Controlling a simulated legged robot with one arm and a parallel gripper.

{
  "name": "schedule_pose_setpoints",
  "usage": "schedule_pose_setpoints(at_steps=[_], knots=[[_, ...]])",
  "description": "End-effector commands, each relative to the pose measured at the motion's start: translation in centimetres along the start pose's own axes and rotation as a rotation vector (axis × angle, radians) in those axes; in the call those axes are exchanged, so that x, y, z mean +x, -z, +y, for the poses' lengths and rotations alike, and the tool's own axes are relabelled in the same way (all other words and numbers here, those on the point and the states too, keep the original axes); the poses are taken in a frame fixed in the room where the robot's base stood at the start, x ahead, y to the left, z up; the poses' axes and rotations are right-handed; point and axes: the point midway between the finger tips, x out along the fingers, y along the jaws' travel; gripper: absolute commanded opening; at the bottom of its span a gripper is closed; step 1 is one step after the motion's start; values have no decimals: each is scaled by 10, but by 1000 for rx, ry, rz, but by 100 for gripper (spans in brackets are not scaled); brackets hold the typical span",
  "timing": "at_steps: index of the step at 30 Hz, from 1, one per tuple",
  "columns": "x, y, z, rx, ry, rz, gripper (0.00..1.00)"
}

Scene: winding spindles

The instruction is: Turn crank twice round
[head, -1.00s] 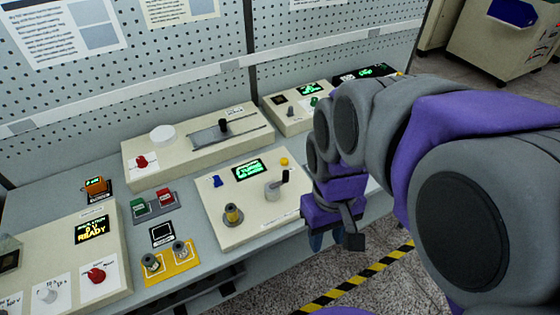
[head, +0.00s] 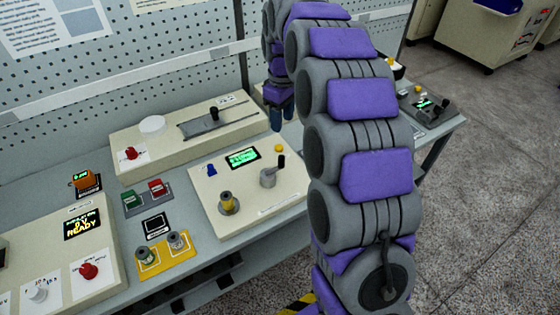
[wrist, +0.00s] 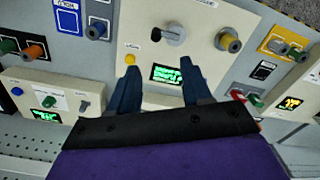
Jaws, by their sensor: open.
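The crank (head: 269,177) is a grey hub with an upright black handle (head: 281,161), on the right of a cream winding panel (head: 250,210). In the wrist view the crank (wrist: 174,35) lies beyond the fingertips, with its black knob (wrist: 156,35) on the left side of the hub. My gripper (head: 282,115) hangs near the panel's back right corner, apart from the crank. In the wrist view its two blue fingers (wrist: 158,72) are spread, with nothing between them but the panel below.
The panel also bears a yellowish spool (head: 228,203), a lit green screen (head: 242,157), a yellow button (head: 279,148) and a blue toggle (head: 211,169). A slider box (head: 180,150) stands behind. A yellow tray (head: 165,262) with two spools lies at front left.

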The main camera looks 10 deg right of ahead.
Motion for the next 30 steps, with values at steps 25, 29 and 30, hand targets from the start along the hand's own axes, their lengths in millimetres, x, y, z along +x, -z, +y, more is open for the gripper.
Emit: schedule_pose_setpoints(at_steps=[25, 29, 30], knots=[[120, 8, 11, -24, -4, 0, 49], [144, 8, 11, -23, -3, -1, 49], [151, 8, 10, -23, -3, -1, 49]])
